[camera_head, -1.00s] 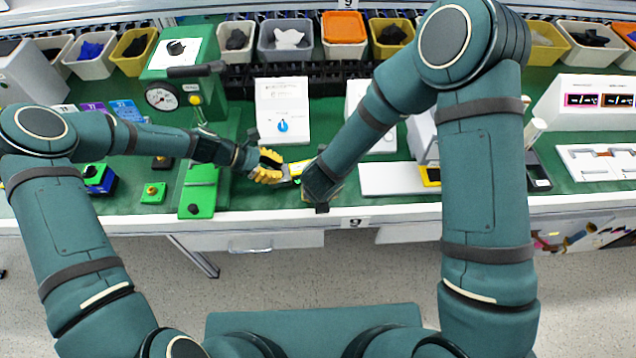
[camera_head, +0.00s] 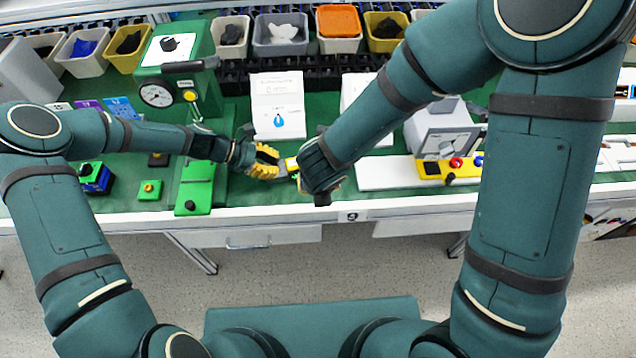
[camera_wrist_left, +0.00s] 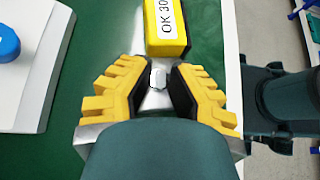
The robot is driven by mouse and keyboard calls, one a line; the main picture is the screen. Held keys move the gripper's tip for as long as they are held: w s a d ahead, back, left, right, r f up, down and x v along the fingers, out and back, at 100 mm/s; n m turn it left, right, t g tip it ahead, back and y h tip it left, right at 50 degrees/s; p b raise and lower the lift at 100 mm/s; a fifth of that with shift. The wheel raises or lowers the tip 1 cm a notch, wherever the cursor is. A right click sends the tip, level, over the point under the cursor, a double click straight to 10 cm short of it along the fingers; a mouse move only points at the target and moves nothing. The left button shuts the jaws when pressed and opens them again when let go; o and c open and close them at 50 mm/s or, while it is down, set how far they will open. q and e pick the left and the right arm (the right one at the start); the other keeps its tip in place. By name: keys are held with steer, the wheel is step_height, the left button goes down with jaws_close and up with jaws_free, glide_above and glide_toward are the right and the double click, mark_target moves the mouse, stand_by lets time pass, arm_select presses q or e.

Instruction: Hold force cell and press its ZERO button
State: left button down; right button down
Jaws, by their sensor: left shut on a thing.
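The force cell is a small yellow block with a white label reading "OK 30" (camera_wrist_left: 168,25), at the top of the left wrist view. In the head view only a small yellow part of it shows (camera_head: 291,164). My left gripper (camera_head: 268,162), with yellow ribbed fingers, is shut on the cell's silver metal part; its fingers (camera_wrist_left: 157,88) sit either side of it. My right gripper (camera_head: 322,182) is close by on the right, beside the cell and partly covering it. Its fingers are too hidden to tell their state or any contact. I cannot make out the ZERO button.
A white box with a blue knob (camera_head: 277,108) stands behind the grippers. Green boxes (camera_head: 195,188) and a green press with a dial (camera_head: 157,96) are to the left. A grey device with a yellow panel (camera_head: 452,166) is to the right. Bins line the back.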

arm_select(q)
steer(key=shift+s+a+f, duration=0.1)
steer(key=shift+s+f, duration=0.15)
steer(key=shift+f, duration=0.2)
steer(key=c, duration=0.9)
jaws_free()
steer(key=shift+o, duration=0.2)
steer(key=shift+a+r, duration=0.1)
steer(key=shift+w+a+r, duration=0.1)
steer(key=shift+a+r, duration=0.05)
steer(key=shift+a, duration=0.05)
steer(key=v, duration=1.1)
steer(key=shift+r, duration=0.45)
